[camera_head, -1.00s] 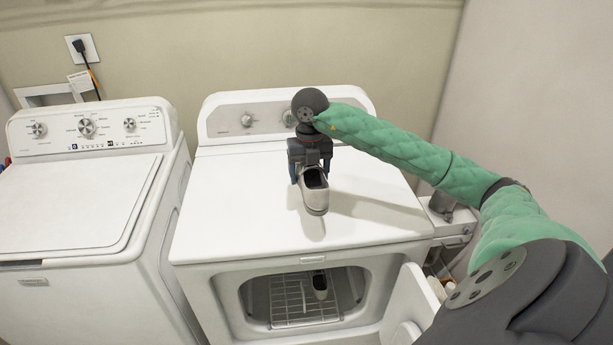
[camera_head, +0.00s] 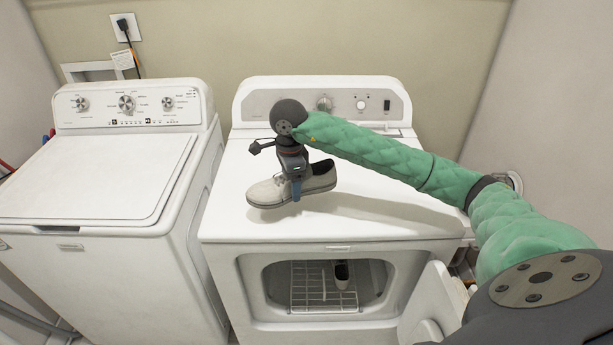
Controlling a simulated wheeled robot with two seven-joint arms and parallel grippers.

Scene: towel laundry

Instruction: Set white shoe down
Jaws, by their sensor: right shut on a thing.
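A white shoe (camera_head: 266,192) with a dark inside and sole edge is held over the dryer's white top (camera_head: 370,215), its toe to the left and its heel to the right. My right gripper (camera_head: 296,190) is shut on the shoe at about its middle and hides part of it. I cannot tell whether the sole touches the dryer top. A second shoe (camera_head: 342,275) is inside the open dryer, on a wire rack (camera_head: 312,287). My left gripper is not in view.
A washer (camera_head: 100,180) with a closed lid stands to the left, with a narrow gap between. The dryer's control panel (camera_head: 325,103) rises behind the shoe. The open dryer door (camera_head: 432,305) sticks out at the front right. The dryer top around the shoe is clear.

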